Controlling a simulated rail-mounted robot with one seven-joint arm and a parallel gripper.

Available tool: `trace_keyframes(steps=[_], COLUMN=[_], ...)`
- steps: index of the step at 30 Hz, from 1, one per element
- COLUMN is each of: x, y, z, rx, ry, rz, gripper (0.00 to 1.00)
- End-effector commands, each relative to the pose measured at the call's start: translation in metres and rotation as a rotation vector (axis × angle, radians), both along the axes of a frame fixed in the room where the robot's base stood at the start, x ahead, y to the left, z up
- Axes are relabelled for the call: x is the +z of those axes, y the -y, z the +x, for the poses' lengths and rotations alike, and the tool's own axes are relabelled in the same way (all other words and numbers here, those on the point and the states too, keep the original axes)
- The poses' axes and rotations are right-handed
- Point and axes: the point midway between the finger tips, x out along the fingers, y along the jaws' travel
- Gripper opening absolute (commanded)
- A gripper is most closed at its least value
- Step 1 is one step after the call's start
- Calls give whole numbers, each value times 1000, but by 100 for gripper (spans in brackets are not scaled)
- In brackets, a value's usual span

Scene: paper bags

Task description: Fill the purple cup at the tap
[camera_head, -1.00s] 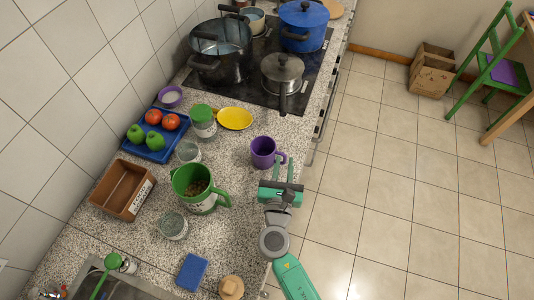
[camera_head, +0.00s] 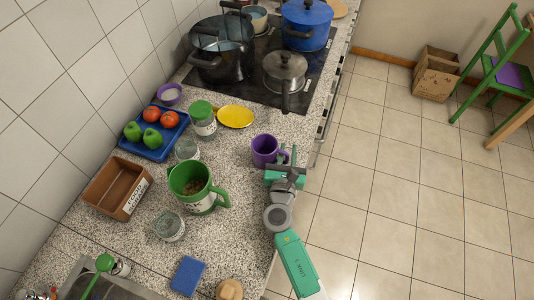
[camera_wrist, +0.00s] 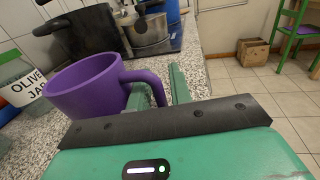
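The purple cup (camera_head: 265,150) stands upright on the speckled counter, its handle to the right. In the wrist view the purple cup (camera_wrist: 88,88) is large and close at left. My gripper (camera_head: 281,167) is low at the cup's handle side. In the wrist view my gripper (camera_wrist: 163,90) has its green fingers apart, with the handle's outer end at the gap between them. I cannot tell whether either finger touches the handle. The sink (camera_head: 88,282) is cut off at the lower left. Metal at the corner there may be the tap, but it is too cropped to tell.
A green mug (camera_head: 197,187), glass jars (camera_head: 168,226), a brown box (camera_head: 116,188) and a blue sponge (camera_head: 188,275) stand between cup and sink. A yellow plate (camera_head: 236,116) and a hob with pots (camera_head: 284,72) are behind. The counter edge is right of the cup.

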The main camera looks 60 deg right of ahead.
Motion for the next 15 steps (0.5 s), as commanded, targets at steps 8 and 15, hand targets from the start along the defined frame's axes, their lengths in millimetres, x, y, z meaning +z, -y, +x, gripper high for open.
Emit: trace_keyframes(steps=[8, 15], x=[0, 1], y=[-1, -1], z=[0, 0], rx=[0, 0], ry=[0, 0], rz=[0, 0], gripper=[0, 0])
